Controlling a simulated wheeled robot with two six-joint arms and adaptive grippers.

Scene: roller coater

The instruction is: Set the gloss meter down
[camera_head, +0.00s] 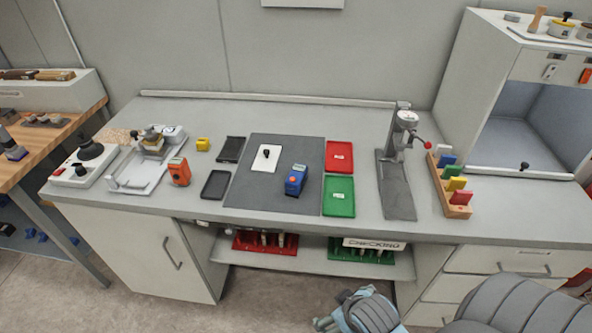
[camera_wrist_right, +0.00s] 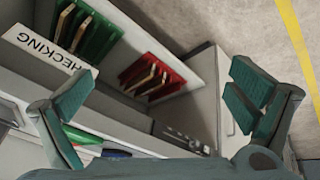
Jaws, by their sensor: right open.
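A blue boxy instrument (camera_head: 295,180) with a dark face stands on the dark grey mat (camera_head: 240,190) on the bench. An orange handheld instrument (camera_head: 179,172) stands further left; no label shows which of the two is the gloss meter. A white panel (camera_head: 266,158) with a small black item lies on the mat. My right gripper (camera_head: 345,312) is low in front of the bench, apart from both instruments. In the right wrist view its fingers (camera_wrist_right: 160,110) are spread wide with nothing between them. My left gripper is not in view.
Red (camera_head: 339,157) and green (camera_head: 339,196) trays lie right of the mat, black trays (camera_head: 215,184) left. A stand (camera_head: 398,180) and a wooden rack of coloured cards (camera_head: 452,190) stand right. The shelf below holds red and green racks (camera_head: 265,243). The mat's front part is clear.

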